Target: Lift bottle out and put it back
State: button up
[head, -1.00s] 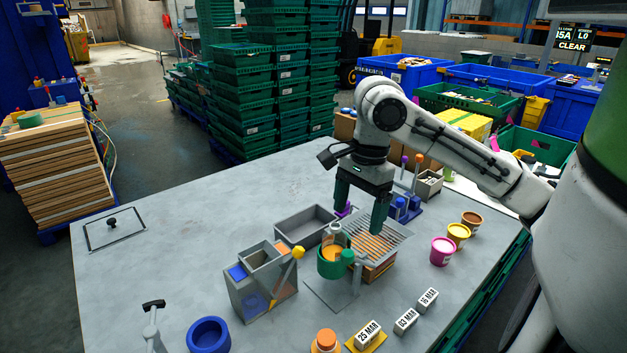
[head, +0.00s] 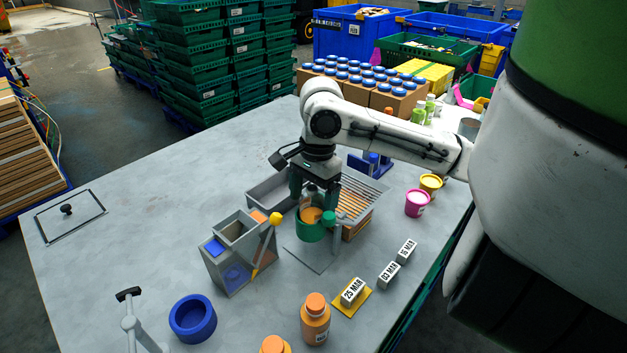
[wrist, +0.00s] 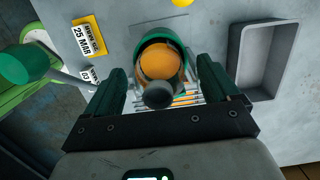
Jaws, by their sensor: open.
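A bottle with orange contents (head: 311,214) stands in a green cup-shaped holder (head: 308,235) on a grey stand. In the wrist view the bottle (wrist: 160,62) shows its orange body and dark grey cap, with the green holder rim (wrist: 177,38) around it. My gripper (head: 314,193) is directly above the holder, pointing down. In the wrist view my gripper (wrist: 163,72) is open, with one dark green finger on each side of the bottle. A gap shows between each finger and the bottle. The bottle's lower part is hidden inside the holder.
A grey tray (head: 262,191) and a slatted rack (head: 362,192) stand close behind the holder. A grey bin box (head: 222,268) with a yellow-knobbed lever (head: 276,219) is at left. Date blocks (head: 389,274) and orange bottles (head: 315,322) are in front.

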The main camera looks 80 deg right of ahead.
jog(key=shift+f, duration=0.7)
jog(key=shift+a, duration=0.1)
jog(key=shift+c, duration=0.3)
jog(key=c, duration=1.2)
jog(key=shift+w+a+p, duration=0.15)
jog(key=shift+p, duration=0.15)
jog(key=o, duration=1.3)
